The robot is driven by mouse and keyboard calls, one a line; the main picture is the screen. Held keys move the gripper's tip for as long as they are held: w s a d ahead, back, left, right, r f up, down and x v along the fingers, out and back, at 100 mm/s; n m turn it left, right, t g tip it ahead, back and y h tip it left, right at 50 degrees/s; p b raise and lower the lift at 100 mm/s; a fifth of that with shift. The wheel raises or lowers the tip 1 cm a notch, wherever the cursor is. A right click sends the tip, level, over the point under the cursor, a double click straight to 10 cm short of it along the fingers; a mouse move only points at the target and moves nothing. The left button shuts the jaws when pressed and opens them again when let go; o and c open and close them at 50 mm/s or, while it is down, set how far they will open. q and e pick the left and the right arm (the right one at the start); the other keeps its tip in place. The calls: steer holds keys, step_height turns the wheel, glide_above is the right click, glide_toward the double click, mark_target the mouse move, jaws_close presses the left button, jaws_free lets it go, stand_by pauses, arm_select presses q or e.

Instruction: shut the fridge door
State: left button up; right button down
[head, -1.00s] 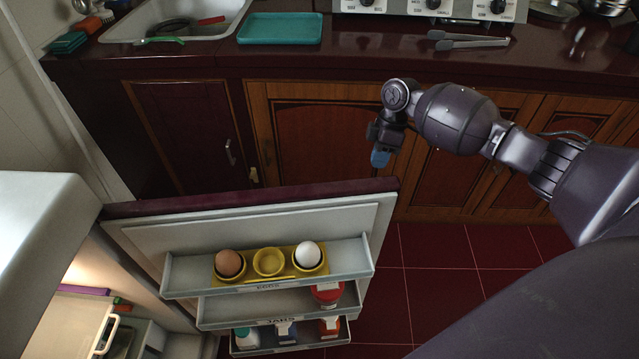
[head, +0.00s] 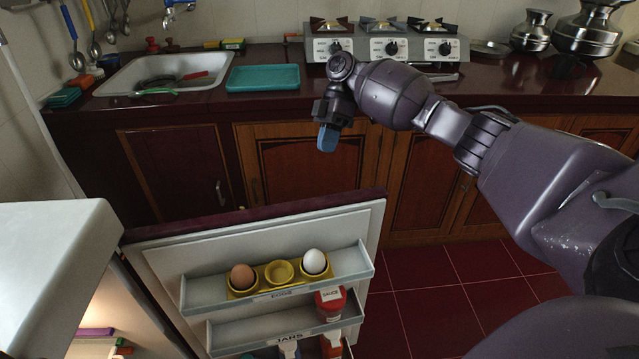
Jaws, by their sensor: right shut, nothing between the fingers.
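The fridge (head: 50,240) stands at the lower left with its lit inside showing. Its door (head: 365,225) is wide open, swung out to the right, with its inner side and shelves facing me. The door has a dark red outer edge along its top. My right gripper (head: 327,140) is shut and empty, pointing down. In the picture it appears above the door's top edge, towards its free right end, in front of the cabinets. I see no contact with the door. My left gripper is not in view.
The door's upper rack (head: 345,272) holds a brown egg (head: 242,276), a white egg (head: 314,262) and a red sauce jar (head: 331,302) sits below. The counter with sink (head: 200,65), teal tray (head: 262,78) and stove (head: 385,45) runs behind. Red floor (head: 440,310) is clear to the right.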

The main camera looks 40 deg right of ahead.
mark_target(321, 196)
steer(key=s+a+f, duration=0.4)
steer(key=f, duration=0.1)
steer(key=s+a+f, duration=0.2)
steer(key=f, duration=0.1)
steer(key=shift+s+a, duration=0.25)
stand_by(0.4)
